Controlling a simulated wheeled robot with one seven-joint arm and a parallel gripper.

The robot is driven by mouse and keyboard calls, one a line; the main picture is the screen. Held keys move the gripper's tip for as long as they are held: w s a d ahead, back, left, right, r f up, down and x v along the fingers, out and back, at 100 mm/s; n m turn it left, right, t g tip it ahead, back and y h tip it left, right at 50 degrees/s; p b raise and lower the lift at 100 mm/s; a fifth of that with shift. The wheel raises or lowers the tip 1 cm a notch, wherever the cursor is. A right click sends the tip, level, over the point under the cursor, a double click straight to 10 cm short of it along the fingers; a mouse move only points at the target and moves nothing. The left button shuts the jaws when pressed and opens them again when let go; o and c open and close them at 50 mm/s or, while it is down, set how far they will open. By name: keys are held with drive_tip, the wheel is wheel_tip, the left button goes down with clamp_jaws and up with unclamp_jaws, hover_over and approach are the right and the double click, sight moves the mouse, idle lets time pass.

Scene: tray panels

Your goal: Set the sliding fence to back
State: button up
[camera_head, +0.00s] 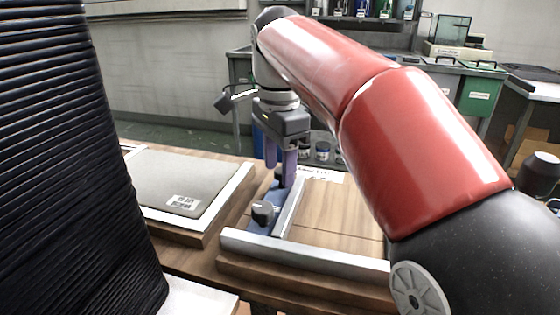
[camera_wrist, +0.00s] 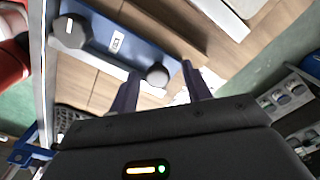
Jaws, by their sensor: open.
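The sliding fence looks to be the blue plate (camera_head: 268,222) with a pale metal strip beside it, on a wooden panel. It carries a dark knob with a grey top (camera_head: 263,211) near the front and a second, smaller knob farther back, partly hidden by my fingers. In the wrist view the blue plate (camera_wrist: 100,30) shows a small white label, a faceted knob (camera_wrist: 70,32) and a round knob (camera_wrist: 157,75). My gripper (camera_head: 280,180) points down over the fence's far part, open. In the wrist view its fingertips (camera_wrist: 162,73) lie either side of the round knob; contact cannot be told.
A metal rail (camera_head: 305,256) runs along the wooden panel's front. A grey tray panel (camera_head: 175,182) with a barcode label lies to the left. A tall black ribbed column fills the left edge. My red arm hides the panel's right side. Shelves with jars stand behind.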

drive_tip(key=shift+r+p, duration=0.95)
drive_tip(key=shift+r, duration=2.95)
